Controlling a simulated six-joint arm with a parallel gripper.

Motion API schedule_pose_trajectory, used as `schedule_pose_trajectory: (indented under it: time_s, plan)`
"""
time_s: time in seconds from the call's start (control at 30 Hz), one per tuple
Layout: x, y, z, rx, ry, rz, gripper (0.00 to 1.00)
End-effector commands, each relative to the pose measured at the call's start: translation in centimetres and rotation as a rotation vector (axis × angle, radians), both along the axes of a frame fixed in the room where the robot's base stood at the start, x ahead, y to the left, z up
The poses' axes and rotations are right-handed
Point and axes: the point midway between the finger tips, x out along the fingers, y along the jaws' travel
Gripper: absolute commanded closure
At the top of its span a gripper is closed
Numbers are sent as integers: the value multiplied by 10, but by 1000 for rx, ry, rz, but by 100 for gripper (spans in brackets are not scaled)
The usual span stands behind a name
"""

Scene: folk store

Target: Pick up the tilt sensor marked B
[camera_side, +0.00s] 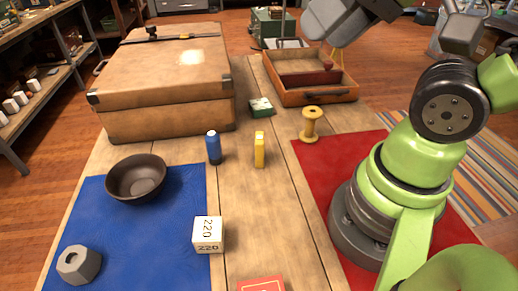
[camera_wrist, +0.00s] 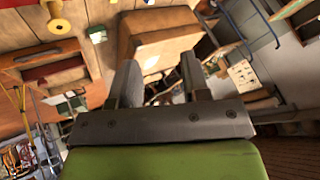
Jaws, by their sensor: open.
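No letter B is legible on anything, so I cannot tell for sure which thing is the tilt sensor. Small candidates on the table are a green block with a pale marking (camera_side: 261,107), a yellow upright block (camera_side: 259,150) and a blue cylinder (camera_side: 213,147). The green block also shows in the wrist view (camera_wrist: 97,34). My gripper (camera_wrist: 158,70) is open and empty, its two grey fingers apart. It is raised well clear of the table, and in the side view its fingers are not clearly seen.
A large tan case (camera_side: 160,75) stands at the back left, and an open wooden drawer (camera_side: 318,92) at the back right. Also on the table are a wooden spool (camera_side: 310,125), dark bowl (camera_side: 136,177), white cube marked 220 (camera_side: 207,234), grey nut (camera_side: 78,264) and red box (camera_side: 262,285).

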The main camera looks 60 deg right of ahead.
Motion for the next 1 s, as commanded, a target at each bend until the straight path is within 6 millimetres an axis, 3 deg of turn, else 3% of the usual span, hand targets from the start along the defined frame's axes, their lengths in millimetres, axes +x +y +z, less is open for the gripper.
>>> schedule_pose_trajectory:
  time_s: [0.3, 0.47, 0.77, 0.87, 1.0]
  plan:
    - [0, 0, 0, 0, 0, 0, 57]
    - [0, 0, 0, 0, 0, 0, 21]
    - [2, 0, 0, -6, 4, 5, 21]
    - [10, -2, -3, -39, 31, 33, 21]
    - [38, -9, -14, -140, 109, 136, 21]
